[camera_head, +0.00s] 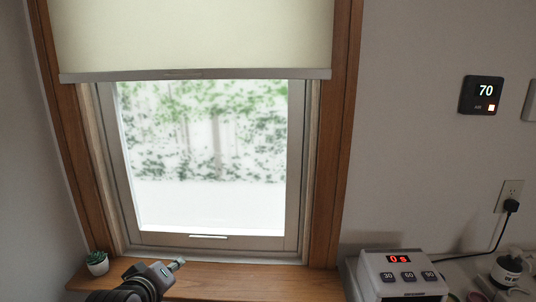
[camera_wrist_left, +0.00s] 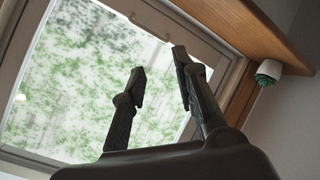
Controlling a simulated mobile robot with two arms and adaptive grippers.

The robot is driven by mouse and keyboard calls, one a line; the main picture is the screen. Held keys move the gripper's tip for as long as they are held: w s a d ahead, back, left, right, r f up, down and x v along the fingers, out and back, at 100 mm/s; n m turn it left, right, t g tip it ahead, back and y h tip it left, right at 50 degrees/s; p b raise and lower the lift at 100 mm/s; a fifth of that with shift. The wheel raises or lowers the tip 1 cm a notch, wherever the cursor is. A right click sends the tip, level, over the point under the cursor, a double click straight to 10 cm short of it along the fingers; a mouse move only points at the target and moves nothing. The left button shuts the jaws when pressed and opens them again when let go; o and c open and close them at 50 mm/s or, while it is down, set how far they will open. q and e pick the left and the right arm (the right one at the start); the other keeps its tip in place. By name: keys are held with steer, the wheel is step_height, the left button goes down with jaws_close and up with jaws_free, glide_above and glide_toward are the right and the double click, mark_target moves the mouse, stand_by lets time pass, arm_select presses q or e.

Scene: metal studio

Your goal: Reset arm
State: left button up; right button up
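The cream roller blind (camera_head: 195,35) hangs over the upper part of the window in the head view. My right gripper is not in view.
A small potted succulent (camera_head: 97,262) stands on the sill (camera_head: 215,284) left of my gripper. A white device with a red display (camera_head: 400,275) stands at the lower right. A thermostat (camera_head: 480,95) and a plugged outlet (camera_head: 508,196) are on the right wall. The space before the window is clear.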

arm_select(q)
steer(key=s+f+m+g, duration=0.45)
steer(key=s+f, duration=0.75)
steer(key=s, duration=0.3)
steer(key=s+f+m+g, duration=0.4)
steer(key=s+f+m, duration=0.2)
steer(key=s+f, duration=0.75)
steer(key=s+f+g, duration=0.1)
steer(key=s+f, duration=0.1)
steer(key=f, duration=1.1)
steer(key=s+f+g, duration=0.1)
steer(key=s+f, duration=0.1)
steer(key=f, duration=1.1)
steer(key=s+a+f, duration=0.2)
steer(key=s+f, duration=1.2)
steer(key=s, duration=0.1)
steer(key=shift+s+f+m+g, duration=0.2)
steer(key=shift+s+m+g, duration=0.15)
steer(key=shift+s, duration=0.05)
steer(key=shift+w, duration=0.1)
